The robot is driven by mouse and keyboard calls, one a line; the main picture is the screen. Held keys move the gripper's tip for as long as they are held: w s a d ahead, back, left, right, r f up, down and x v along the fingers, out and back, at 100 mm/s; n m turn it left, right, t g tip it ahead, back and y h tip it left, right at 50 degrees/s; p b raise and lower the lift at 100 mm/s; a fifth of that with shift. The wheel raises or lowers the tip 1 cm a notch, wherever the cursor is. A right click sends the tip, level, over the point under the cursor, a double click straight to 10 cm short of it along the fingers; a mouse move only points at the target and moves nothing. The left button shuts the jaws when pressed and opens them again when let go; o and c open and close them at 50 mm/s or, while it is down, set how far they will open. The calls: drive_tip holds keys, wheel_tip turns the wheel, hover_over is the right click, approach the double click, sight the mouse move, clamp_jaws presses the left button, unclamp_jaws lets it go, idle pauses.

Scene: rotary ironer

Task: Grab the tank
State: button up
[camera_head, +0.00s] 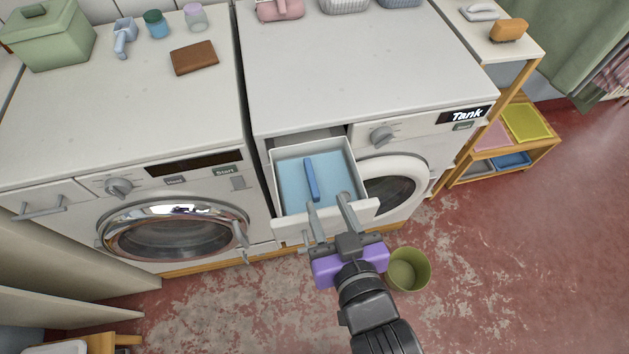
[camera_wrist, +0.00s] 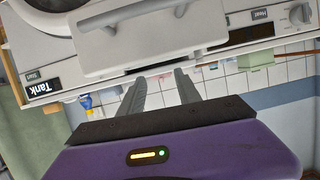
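The tank (camera_head: 288,180) is light blue and sits in the pulled-out white drawer (camera_head: 359,175) of the right machine. A darker blue bar, apparently its handle (camera_head: 311,180), lies across its top. My gripper (camera_head: 326,201) is open and empty, with its two grey fingers apart near the drawer's front edge. In the head view the fingers overlap the drawer front; whether they touch it I cannot tell. In the wrist view the drawer front (camera_wrist: 150,45) with its grey handle (camera_wrist: 132,14) shows beyond the fingers (camera_wrist: 160,88). The tank itself is hidden there.
The right machine bears a "Tank" label (camera_head: 467,115) and a round door (camera_head: 392,188). The left machine (camera_head: 170,225) stands close beside it. A green bin (camera_head: 408,269) stands on the floor just right of my gripper. A wooden shelf (camera_head: 510,150) is at right, with open floor before it.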

sight(312, 179)
drive_tip(key=shift+w+a+f+g, duration=0.1)
drive_tip(key=shift+w+a+g, duration=0.3)
drive_tip(key=shift+w, duration=0.3)
drive_tip(key=shift+w+a+f+g+h, duration=0.25)
drive_tip(key=shift+w+f+g+h, duration=0.15)
drive_tip(key=shift+w+f+h, duration=0.1)
drive_tip(key=shift+f+p+x, duration=0.2)
drive_tip(key=shift+p+x, duration=0.6)
drive_tip(key=shift+x, duration=3.05)
drive_tip(key=shift+s, duration=0.15)
drive_tip(key=shift+c, duration=0.4)
clamp_jaws()
drive_tip(key=shift+r, duration=0.3)
